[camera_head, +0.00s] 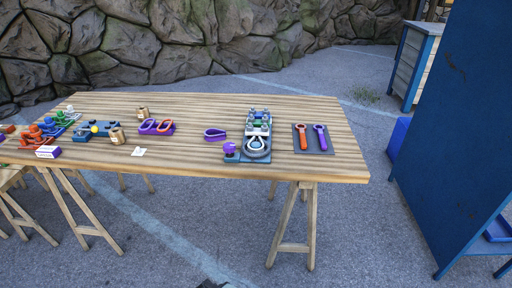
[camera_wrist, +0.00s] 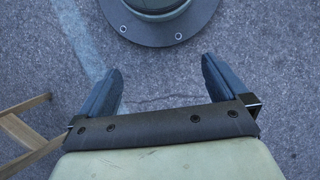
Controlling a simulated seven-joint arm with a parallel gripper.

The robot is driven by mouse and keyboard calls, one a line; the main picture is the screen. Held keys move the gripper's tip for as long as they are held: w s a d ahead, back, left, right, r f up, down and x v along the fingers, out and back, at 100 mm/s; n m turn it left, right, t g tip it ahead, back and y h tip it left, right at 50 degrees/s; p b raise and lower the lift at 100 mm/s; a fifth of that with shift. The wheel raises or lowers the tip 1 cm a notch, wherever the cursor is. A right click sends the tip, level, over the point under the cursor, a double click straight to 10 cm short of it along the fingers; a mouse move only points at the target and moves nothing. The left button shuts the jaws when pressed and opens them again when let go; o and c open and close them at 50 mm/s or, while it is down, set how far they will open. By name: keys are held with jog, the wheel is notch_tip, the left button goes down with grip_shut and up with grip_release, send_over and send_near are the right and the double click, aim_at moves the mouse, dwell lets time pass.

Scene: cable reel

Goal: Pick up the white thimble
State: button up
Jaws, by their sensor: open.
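A small white teardrop loop (camera_head: 256,141), which looks like the white thimble, lies at a dark grey ring (camera_head: 257,155) on a blue board (camera_head: 232,157) near the table's front edge. It is small in the head view, and I cannot tell whether it rests on the ring or inside it. My gripper (camera_wrist: 161,68) shows only in the wrist view. Its two dark fingers are wide apart with nothing between them. It is over the grey paved ground, away from the thimble, which is not in the wrist view.
A blue panel (camera_head: 450,130) stands right.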

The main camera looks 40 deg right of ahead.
jog(key=w+a+r+n+t, duration=0.1)
jog(key=w+r+t, duration=0.2)
jog(key=w+r, duration=0.8)
jog(key=w+a+r+n+t, duration=0.15)
jog(key=w+t, duration=0.25)
jog(key=w, duration=1.6)
jog(key=w+a+r+t, duration=0.1)
jog(key=w+r+t, duration=0.2)
jog(key=w+r, duration=0.95)
jog(key=w+r+t, duration=0.3)
jog(key=w+r, duration=0.5)
jog(key=r, duration=0.9)
notch_tip(320, 180, up, 16)
jog(key=m+g+h, duration=0.4)
jog(key=m+g, duration=0.1)
jog(key=m, duration=1)
send_over(256, 143)
jog(key=s+a, duration=0.2)
jog(key=a, duration=0.2)
jog(key=x, duration=0.8)
jog(key=shift+s+a, duration=0.1)
jog(key=shift+a, duration=0.1)
jog(key=shift+s+x, duration=0.1)
jog(key=shift+x, duration=1.25)
jog(key=shift+s+x, duration=0.15)
jog(key=shift+x, duration=1.2)
